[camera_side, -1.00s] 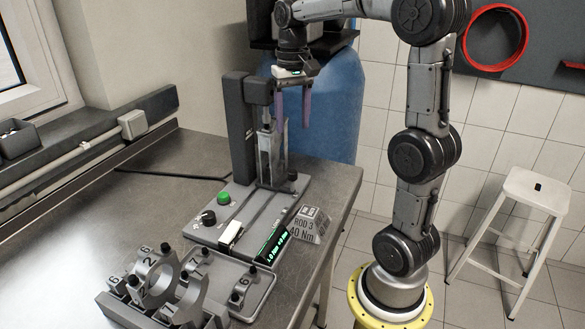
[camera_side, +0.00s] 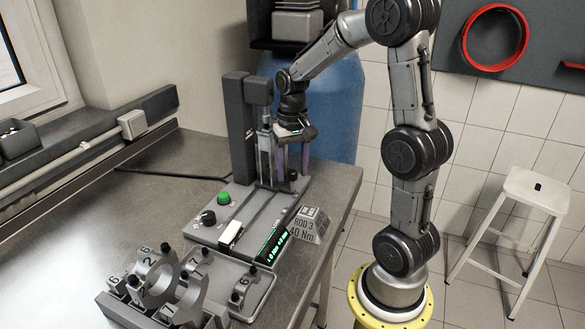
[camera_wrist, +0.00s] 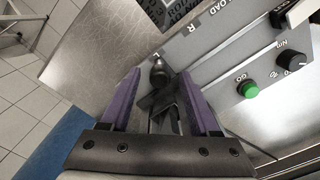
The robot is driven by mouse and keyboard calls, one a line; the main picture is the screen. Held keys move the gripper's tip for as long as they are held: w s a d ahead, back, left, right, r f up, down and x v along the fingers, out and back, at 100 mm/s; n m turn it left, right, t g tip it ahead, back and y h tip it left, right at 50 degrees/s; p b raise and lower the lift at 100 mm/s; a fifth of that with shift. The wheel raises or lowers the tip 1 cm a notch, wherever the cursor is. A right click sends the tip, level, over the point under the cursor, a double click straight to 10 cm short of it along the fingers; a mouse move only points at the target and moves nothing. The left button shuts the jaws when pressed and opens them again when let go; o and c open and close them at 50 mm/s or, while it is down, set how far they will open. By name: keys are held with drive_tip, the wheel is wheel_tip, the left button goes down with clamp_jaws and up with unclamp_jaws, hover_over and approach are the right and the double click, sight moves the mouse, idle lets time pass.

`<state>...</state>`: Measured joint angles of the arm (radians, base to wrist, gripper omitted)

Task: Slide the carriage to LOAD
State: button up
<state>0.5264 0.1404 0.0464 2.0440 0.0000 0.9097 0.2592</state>
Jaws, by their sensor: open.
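The grey machine base (camera_side: 209,240) stands on the bench with a dark column (camera_side: 237,130) at its back. A pale upright part (camera_side: 265,148), which may belong to the carriage, stands below the column head. A black ball knob (camera_side: 293,175) is at the right of the base; it also shows in the wrist view (camera_wrist: 158,74). My gripper (camera_side: 293,168) points down beside the upright part. Its purple fingers are open, one on each side of the knob in the wrist view (camera_wrist: 160,85). I cannot tell whether they touch it. The LOAD label (camera_wrist: 209,17) is partly cropped.
A ROD 3, 40 Nm sign (camera_side: 306,226) stands at right. Numbered metal parts (camera_side: 155,280) lie in front. The bench's right edge is close.

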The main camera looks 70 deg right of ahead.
clamp_jaws()
idle(1.4)
